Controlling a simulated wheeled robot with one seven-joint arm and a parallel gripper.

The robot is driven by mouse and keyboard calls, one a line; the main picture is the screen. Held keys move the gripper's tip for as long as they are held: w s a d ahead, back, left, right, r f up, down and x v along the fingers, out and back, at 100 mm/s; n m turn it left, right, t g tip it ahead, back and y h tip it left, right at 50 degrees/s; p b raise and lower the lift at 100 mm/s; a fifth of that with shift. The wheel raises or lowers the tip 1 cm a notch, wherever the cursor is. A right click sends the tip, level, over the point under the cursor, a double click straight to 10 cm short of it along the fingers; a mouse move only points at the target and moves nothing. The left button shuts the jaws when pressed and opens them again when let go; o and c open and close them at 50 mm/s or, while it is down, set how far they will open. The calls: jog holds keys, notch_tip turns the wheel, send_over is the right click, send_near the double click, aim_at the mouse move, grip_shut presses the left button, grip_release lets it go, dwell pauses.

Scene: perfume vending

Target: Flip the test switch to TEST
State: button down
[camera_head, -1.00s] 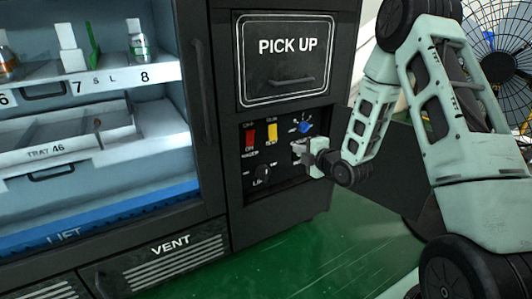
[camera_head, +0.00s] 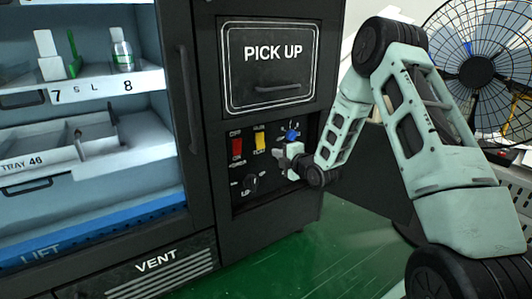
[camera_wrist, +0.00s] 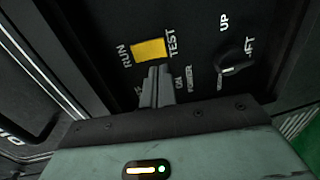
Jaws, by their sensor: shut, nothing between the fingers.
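The yellow test switch (camera_head: 260,143) sits on the black control panel, with RUN above it and TEST below it. It also shows in the wrist view (camera_wrist: 148,50), with RUN at its left and TEST at its right. My gripper (camera_head: 284,150) is in front of the panel, right of the yellow switch in the head view. In the wrist view my gripper (camera_wrist: 158,72) is shut and empty, its tips just below the yellow switch in the picture. I cannot tell whether they touch the panel.
A red power switch (camera_head: 237,148) is left of the yellow one; my fingers hide it in the wrist view. The lift knob (camera_head: 251,183) is below, and a blue knob (camera_head: 292,135) is close above my gripper. The pick-up door (camera_head: 270,65) is above.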

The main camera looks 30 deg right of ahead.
aim_at(261, 147)
jog(key=w+b, duration=0.1)
jog(key=w, duration=0.2)
jog(key=w+f+b, duration=0.1)
jog(key=w, duration=0.2)
jog(key=shift+w+f, duration=0.1)
jog(key=shift+w+a, duration=0.1)
jog(key=shift+w, duration=0.65)
jog(key=shift+w+f+t+b, duration=0.2)
jog(key=shift+f+t+b, duration=0.15)
jog(key=shift+b, duration=0.7)
jog(key=shift+r, duration=0.3)
